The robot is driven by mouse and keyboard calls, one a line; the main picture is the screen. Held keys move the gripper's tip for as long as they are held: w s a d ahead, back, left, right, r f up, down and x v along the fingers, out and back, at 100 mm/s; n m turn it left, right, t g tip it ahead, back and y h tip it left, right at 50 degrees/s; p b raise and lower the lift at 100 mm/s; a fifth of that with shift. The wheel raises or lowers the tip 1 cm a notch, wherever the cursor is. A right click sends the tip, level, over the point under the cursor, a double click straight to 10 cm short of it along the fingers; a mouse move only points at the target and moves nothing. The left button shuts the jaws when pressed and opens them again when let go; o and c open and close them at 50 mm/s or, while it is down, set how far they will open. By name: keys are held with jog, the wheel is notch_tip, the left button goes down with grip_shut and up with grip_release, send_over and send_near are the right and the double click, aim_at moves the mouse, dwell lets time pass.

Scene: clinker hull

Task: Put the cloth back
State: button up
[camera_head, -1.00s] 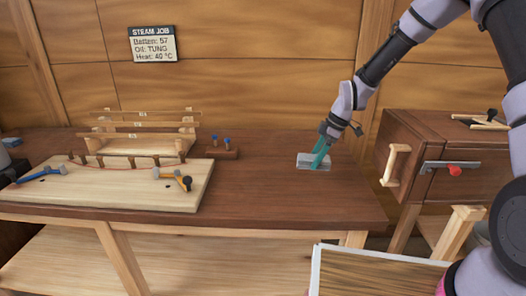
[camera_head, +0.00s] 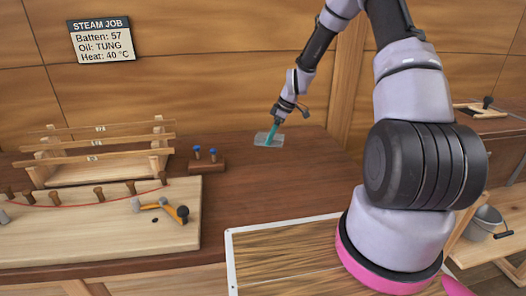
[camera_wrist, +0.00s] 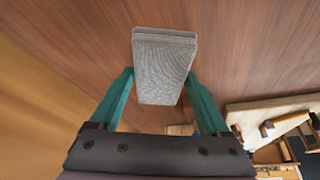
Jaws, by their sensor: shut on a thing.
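The cloth (camera_wrist: 160,65) is a folded grey woven pad. In the wrist view it sits between the teal fingers of my gripper (camera_wrist: 157,78), which is shut on it. In the head view the cloth (camera_head: 269,140) shows as a pale grey rectangle at the back right of the dark brown bench (camera_head: 245,190). My gripper (camera_head: 272,132) reaches down to it from above. I cannot tell whether the cloth touches the bench top or hangs just over it.
A small block with blue-topped pegs (camera_head: 207,164) stands left of the cloth. Further left are a batten rack (camera_head: 100,165) and a pale board (camera_head: 120,235) with pegs and tools. A framed wooden panel (camera_head: 280,255) is in front. The bench around the cloth is clear.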

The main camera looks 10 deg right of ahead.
aim_at(271, 157)
jog(key=shift+f, duration=3.05)
jog(key=shift+f, duration=0.1)
jog(key=o, duration=1.4)
jog(key=shift+o, duration=0.2)
